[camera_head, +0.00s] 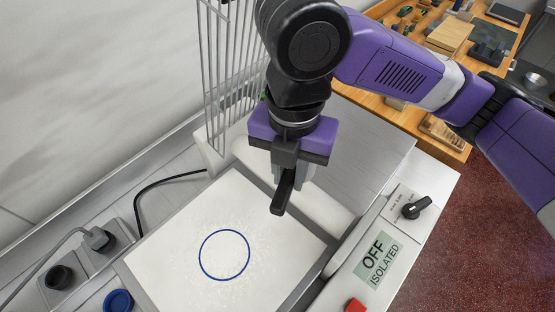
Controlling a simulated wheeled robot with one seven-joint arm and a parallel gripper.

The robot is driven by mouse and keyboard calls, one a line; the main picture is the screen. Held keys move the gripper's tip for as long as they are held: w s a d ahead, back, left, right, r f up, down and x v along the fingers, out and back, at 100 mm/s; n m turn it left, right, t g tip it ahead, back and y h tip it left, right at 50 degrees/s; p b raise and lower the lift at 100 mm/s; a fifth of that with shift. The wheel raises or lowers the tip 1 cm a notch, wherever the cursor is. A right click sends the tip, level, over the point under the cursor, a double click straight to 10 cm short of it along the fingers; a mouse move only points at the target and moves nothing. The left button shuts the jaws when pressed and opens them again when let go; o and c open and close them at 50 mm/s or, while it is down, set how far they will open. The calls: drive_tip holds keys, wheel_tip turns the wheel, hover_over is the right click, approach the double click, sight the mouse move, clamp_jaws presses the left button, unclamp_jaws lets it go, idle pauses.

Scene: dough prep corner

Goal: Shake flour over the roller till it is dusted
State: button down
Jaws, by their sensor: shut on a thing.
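My gripper (290,190) points down over the machine, right of the picture's middle. One dark finger shows in front. A small grey thing (307,174) shows beside and behind it, and the gripper is shut on it. Most of it is hidden, so I cannot make out its shape or whether it is a flour shaker. The white roller (325,213) lies beyond the board, below and behind my gripper, and its middle is covered by the gripper. I cannot tell whether flour lies on it. The white board (175,255) in front has a blue ring and pale specks.
A wire guard (222,80) stands upright behind the roller. The right panel has a black switch (416,207), an OFF ISOLATED sign (376,258) and a red button (355,305). A plug with a cable (97,239) is at left. A wooden bench (455,125) stands at upper right.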

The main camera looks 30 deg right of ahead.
drive_tip(key=w, duration=0.2)
drive_tip(key=w+a, duration=0.1)
drive_tip(key=shift+w, duration=0.35)
drive_tip(key=shift+s+d+p, duration=0.2)
drive_tip(key=shift+s+d, duration=0.1)
drive_tip(key=shift+s, duration=0.65)
drive_tip(key=shift+s+d+p, duration=0.15)
drive_tip(key=shift+s+d, duration=0.1)
drive_tip(key=shift+s, duration=0.7)
drive_tip(key=shift+w, duration=0.2)
drive_tip(key=shift+w+a, duration=0.25)
drive_tip(key=shift+w, duration=0.35)
drive_tip(key=shift+s, duration=0.15)
